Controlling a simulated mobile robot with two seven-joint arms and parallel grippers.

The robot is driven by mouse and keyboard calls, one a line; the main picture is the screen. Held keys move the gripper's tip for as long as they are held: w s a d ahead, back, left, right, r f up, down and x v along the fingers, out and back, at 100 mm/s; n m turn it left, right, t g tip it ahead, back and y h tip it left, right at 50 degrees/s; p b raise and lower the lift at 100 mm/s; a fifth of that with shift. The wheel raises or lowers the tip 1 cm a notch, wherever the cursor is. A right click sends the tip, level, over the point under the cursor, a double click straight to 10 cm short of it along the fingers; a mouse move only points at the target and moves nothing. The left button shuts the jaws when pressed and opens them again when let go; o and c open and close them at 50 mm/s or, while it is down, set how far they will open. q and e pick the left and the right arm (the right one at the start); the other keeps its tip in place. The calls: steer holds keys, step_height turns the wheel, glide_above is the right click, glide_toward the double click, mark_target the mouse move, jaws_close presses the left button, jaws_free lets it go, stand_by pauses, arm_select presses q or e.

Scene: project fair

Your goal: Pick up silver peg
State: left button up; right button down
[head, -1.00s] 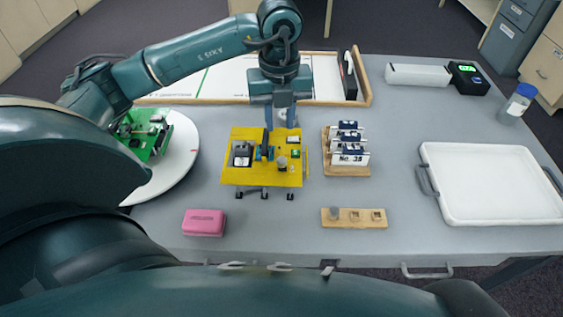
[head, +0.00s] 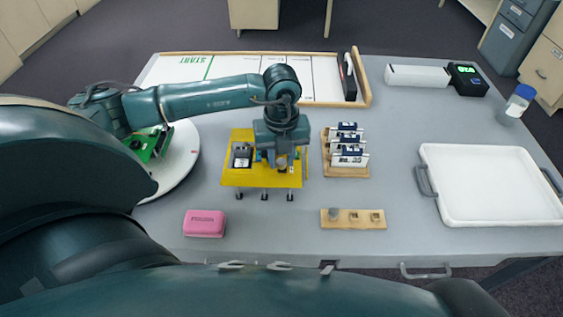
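A small silver-grey peg (head: 282,161) stands on the yellow board (head: 232,178), towards its right side. My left gripper (head: 282,157) points down right over it, and its wrist hides much of the board's back half. The fingertips are too small and too covered to tell whether they touch or grip the peg. My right gripper is out of view.
A wooden rack (head: 345,172) with small upright cards stands close right of the board. A pink box (head: 205,223) lies front left. A white tray (head: 490,185) is at the right. Clear table lies between rack and tray.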

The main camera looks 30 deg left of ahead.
mark_target(282, 161)
arm_select(q)
steer(key=shift+c, duration=0.3)
jaws_close()
step_height(282, 161, up, 10)
stand_by(0.4)
